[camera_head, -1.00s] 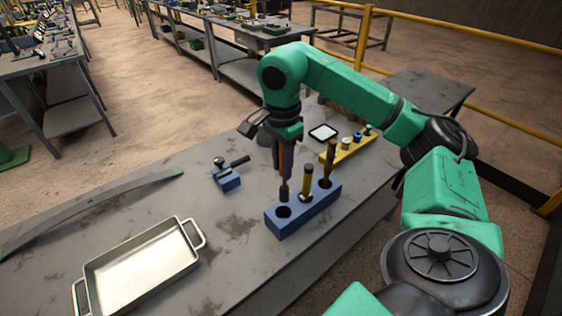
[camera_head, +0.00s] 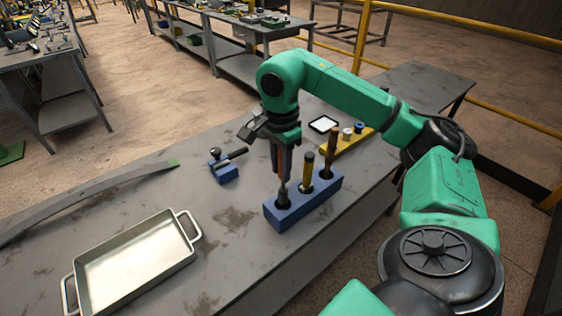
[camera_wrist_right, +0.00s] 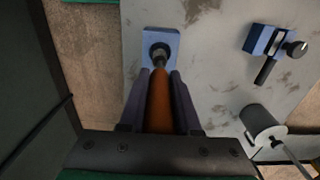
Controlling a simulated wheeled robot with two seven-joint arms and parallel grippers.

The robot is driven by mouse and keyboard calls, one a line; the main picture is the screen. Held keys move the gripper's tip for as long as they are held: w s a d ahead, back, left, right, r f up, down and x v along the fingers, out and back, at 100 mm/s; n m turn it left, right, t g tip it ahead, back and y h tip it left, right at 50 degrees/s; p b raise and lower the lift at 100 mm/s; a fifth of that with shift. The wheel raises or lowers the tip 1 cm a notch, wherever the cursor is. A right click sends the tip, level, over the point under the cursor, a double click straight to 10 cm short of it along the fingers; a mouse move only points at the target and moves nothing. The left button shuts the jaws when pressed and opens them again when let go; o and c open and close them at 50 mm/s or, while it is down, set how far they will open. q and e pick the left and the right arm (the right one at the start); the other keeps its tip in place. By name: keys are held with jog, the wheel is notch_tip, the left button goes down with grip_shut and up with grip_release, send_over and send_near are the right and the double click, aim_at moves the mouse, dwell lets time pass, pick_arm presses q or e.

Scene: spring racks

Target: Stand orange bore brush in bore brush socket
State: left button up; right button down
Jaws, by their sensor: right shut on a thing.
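My right gripper (camera_head: 282,172) is shut on the orange bore brush (camera_wrist_right: 159,104), whose handle runs between its fingers. The brush is held near upright, and its dark lower end (camera_head: 282,196) is at the left hole of the blue socket block (camera_head: 290,218). In the wrist view the lower end overlaps the hole in the block (camera_wrist_right: 173,38); how deep it sits is hard to tell. My left gripper is not in view.
A metal tray (camera_head: 140,265) lies at the bench's front left. A small blue clamp-like fixture (camera_head: 224,170) stands left of the block. A yellow rack (camera_head: 345,141) with small parts and a white-topped item (camera_head: 323,124) are behind. A grey curved strip (camera_head: 90,198) lies at left.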

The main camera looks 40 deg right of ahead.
aim_at(281, 191)
dwell(0.3)
jog(key=shift+f+b, duration=1.5)
jog(key=shift+f, duration=0.55)
jog(key=shift+f+b, duration=1.05)
jog(key=shift+f, duration=0.3)
jog(key=c, duration=0.5)
grip_release()
jog(key=shift+c, duration=0.2)
jog(key=shift+r, duration=0.15)
